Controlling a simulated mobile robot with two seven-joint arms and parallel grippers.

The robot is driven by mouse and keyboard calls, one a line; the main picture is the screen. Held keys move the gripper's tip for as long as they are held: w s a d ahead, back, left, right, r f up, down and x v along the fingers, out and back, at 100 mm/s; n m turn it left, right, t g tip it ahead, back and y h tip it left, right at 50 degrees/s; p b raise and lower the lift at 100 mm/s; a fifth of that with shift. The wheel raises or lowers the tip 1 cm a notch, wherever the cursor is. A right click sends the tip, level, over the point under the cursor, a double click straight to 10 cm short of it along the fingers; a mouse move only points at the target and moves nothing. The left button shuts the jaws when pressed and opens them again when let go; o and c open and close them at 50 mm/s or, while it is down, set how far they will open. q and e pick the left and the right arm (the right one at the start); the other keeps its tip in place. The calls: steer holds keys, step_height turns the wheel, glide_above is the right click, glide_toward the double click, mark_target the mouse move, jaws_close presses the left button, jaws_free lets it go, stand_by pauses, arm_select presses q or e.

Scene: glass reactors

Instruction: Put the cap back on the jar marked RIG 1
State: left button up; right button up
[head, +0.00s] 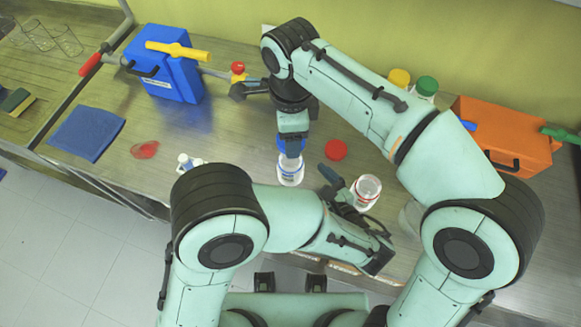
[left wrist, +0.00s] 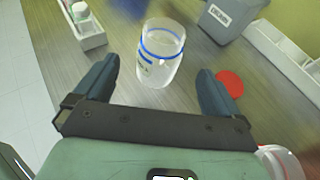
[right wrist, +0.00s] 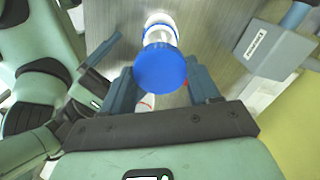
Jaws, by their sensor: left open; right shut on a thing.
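A clear glass jar with blue bands (head: 290,172) stands upright on the bench; its open top shows in the left wrist view (left wrist: 161,55). Its label is too small to read. My right gripper (head: 291,141) is shut on a blue cap (right wrist: 160,68) and holds it by the jar's mouth; whether they touch I cannot tell. My left gripper (left wrist: 158,72) is open and empty, low to the right of this jar in the head view, its fingers pointing towards it. A second jar with a red band (head: 367,190) stands further right, uncapped. A red cap (head: 336,150) lies behind it.
A blue toolbox (head: 168,75) and blue cloth (head: 86,132) are on the left, with a red patch (head: 145,150) and small white bottles (head: 186,162) nearer. Yellow-capped and green-capped bottles (head: 426,87) and an orange box (head: 505,135) stand at right. A grey labelled bin (right wrist: 275,50) is close by.

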mark_target(296, 172)
arm_select(q)
steer(key=x, duration=0.7)
steer(key=shift+w+a+f, duration=0.15)
steer(key=shift+w+a, duration=0.05)
steer(key=shift+w, duration=0.1)
steer(key=c, duration=1.5)
arm_select(e)
steer(key=shift+f, duration=2.55)
steer(key=shift+f, duration=0.85)
steer(key=shift+f, duration=0.6)
